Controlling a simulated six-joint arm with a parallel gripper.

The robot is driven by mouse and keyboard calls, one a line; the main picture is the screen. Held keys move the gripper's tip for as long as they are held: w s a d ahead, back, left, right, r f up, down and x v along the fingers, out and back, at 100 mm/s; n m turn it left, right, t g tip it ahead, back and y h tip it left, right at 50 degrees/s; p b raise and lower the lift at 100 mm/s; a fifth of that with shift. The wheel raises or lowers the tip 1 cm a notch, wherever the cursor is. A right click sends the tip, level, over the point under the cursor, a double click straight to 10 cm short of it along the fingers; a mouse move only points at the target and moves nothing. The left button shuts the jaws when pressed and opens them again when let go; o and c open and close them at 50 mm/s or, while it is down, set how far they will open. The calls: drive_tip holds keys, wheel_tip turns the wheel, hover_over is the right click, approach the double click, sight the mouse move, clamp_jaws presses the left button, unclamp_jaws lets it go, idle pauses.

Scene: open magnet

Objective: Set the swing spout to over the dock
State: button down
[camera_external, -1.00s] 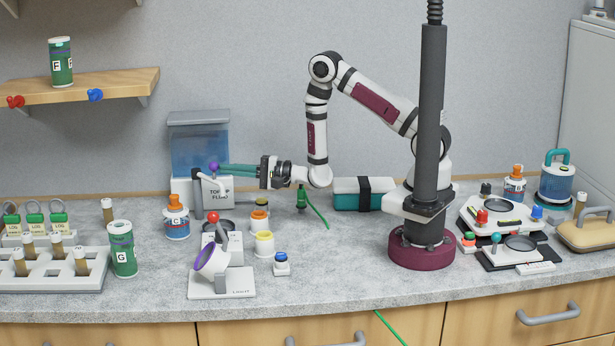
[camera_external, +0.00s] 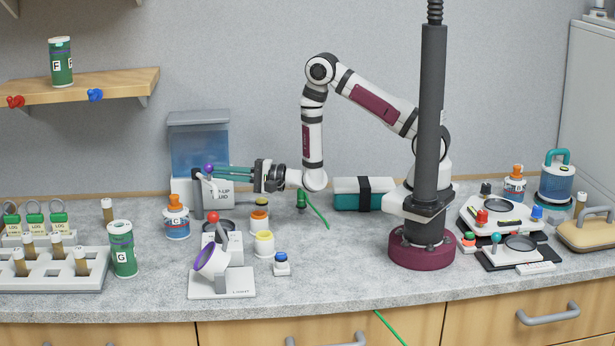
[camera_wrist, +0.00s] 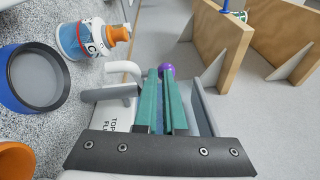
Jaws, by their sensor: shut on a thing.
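The swing spout (camera_external: 199,180) is a white bent pipe with a purple knob (camera_external: 209,168) on the front of the top-up fluid dispenser (camera_external: 200,145). In the wrist view the pipe (camera_wrist: 124,68) shows left of my fingers, and the purple knob (camera_wrist: 167,69) is at their tips. My gripper (camera_external: 213,172) has long teal fingers shut on the knob from the right. In the wrist view a round grey-floored dish with a blue rim (camera_wrist: 38,78) is at left; it may be the dock. In the outside view a dark round dish (camera_external: 228,226) sits in front, partly hidden.
An orange-capped bottle C (camera_external: 177,220) stands left of the dispenser's front. A teal case (camera_external: 350,201) lies behind my arm.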

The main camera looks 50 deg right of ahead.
drive_tip(key=shift+a+r, duration=0.3)
drive_tip(key=shift+a, duration=0.2)
drive_tip(key=s+a+f, duration=0.1)
drive_tip(key=s, duration=0.8)
drive_tip(key=shift+s+a, duration=0.25)
drive_tip(key=shift+s, duration=0.1)
